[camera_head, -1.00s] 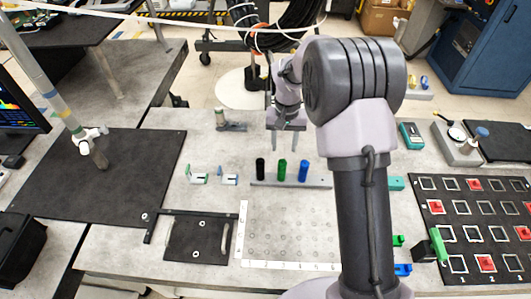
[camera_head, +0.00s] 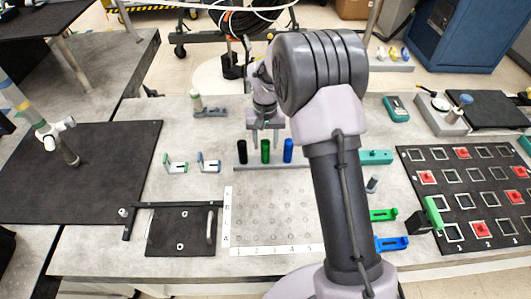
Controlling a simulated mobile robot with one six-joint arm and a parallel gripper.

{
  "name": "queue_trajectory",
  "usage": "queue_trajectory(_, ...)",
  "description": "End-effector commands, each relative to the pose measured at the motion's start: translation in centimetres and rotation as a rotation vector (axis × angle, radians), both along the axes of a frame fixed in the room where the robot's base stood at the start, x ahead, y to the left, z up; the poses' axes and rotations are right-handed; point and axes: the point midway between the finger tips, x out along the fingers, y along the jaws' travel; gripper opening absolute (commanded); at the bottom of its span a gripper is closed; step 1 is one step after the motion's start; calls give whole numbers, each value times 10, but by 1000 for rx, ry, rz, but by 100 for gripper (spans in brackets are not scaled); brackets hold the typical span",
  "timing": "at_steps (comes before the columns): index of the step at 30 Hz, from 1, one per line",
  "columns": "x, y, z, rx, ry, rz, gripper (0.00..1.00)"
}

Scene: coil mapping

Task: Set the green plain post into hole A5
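The green post (camera_head: 265,151) stands upright in a grey rack (camera_head: 271,166), between a black post (camera_head: 242,153) and a blue post (camera_head: 288,151). My gripper (camera_head: 265,140) points down with its two fingers apart, in line with the green post's top, one finger to each side of it. I cannot tell whether the fingers are above or behind the post. The light grey hole board (camera_head: 270,210) lies in front of the rack, with letters along its left edge and numbers along its front. Hole A5 (camera_head: 309,236) is in the front row by the number 5, close to my arm's outline.
A black plate with a handle (camera_head: 180,233) lies left of the board. Small brackets (camera_head: 208,164) stand behind it. Green (camera_head: 383,215) and blue (camera_head: 391,243) holders and a black grid mat (camera_head: 470,190) lie to the right. My arm hides the board's right side.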

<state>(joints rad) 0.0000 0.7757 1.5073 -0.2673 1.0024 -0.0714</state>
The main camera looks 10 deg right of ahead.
Motion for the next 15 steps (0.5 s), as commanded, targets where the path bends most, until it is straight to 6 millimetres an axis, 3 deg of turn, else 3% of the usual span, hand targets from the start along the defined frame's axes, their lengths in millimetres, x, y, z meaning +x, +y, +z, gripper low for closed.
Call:
queue_trajectory(1,0,0,0,0,0,0,34)
queue_trajectory(6,0,0,0,0,0,0,0)
queue_trajectory(7,0,0,0,0,0,0,0)
queue_trajectory(8,0,0,0,0,0,0,25)
queue_trajectory(12,0,0,0,0,0,0,0)
queue_trajectory(15,0,0,0,0,0,0,0)
